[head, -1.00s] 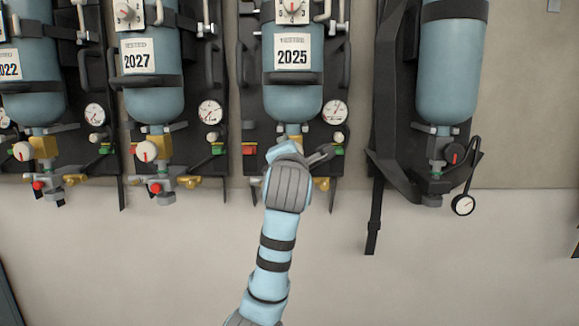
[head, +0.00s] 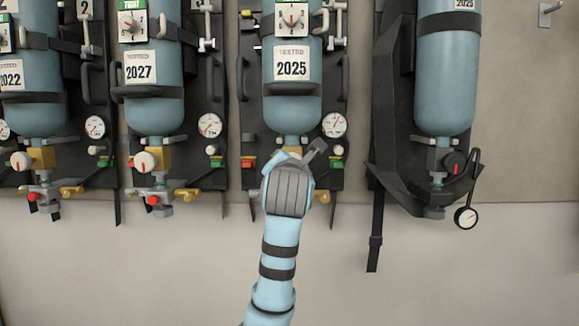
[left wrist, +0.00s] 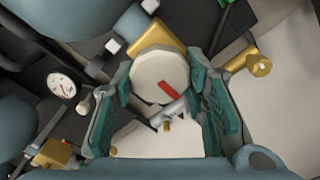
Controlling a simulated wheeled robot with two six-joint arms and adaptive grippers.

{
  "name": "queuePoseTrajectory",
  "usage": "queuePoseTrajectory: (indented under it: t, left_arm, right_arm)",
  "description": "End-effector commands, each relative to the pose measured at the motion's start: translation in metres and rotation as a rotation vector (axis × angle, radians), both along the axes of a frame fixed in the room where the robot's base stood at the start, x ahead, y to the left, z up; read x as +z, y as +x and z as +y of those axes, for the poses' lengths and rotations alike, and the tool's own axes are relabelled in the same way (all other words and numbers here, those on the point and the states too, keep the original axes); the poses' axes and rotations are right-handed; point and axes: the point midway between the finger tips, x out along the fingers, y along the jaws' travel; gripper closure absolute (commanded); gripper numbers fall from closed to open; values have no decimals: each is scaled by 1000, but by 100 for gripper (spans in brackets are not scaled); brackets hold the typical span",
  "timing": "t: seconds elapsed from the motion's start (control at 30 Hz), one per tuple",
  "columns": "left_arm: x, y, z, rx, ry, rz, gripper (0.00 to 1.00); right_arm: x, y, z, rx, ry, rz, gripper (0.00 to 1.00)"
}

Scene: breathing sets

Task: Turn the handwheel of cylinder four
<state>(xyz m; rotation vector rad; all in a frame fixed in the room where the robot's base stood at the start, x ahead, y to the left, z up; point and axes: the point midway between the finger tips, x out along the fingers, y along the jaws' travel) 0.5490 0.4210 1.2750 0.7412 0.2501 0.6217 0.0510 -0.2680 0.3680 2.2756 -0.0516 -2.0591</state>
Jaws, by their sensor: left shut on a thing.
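The blue cylinder (head: 291,75) with the "2025" tag hangs third from the left in the head view; I cannot read a number plate on it there. My left gripper (head: 289,160) is at its valve from below, and my own wrist hides the handwheel in that view. In the left wrist view, the pale round handwheel (left wrist: 155,72) with a red mark sits between the two green-padded fingers of my left gripper (left wrist: 162,84). The fingers are shut on it, one on each side. The red mark lies diagonally. My right gripper is in neither view.
Cylinders tagged "2027" (head: 154,70) and "2022" (head: 33,60) hang to the left, with valves and gauges. Another cylinder (head: 447,80) with a hanging gauge (head: 466,217) is to the right. A gauge (head: 334,124) sits close beside my wrist. The lower wall (head: 420,270) is clear.

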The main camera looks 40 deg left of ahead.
Motion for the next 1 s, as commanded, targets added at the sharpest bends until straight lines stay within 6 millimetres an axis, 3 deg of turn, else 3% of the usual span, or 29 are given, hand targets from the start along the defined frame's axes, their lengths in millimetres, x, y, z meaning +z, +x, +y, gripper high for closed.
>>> queuePoseTrajectory:
  t: [0.1, 0.13, 0.27, 0.67, 1.0]
  left_arm:
    - [1, 0, 0, 0, 2, -2, 88]
    - [1, 0, 0, 0, 2, -2, 59]
    - [1, 0, 0, 0, 2, -2, 40]
    - [1, -9, -7, -1, 2, -3, 40]
    - [0, -78, -61, -5, -1, -5, 40]
  right_arm:
    - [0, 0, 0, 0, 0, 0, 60]
    - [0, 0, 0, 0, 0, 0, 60]
    - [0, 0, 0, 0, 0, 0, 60]
    - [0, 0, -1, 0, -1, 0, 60]
    - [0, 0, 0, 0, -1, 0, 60]
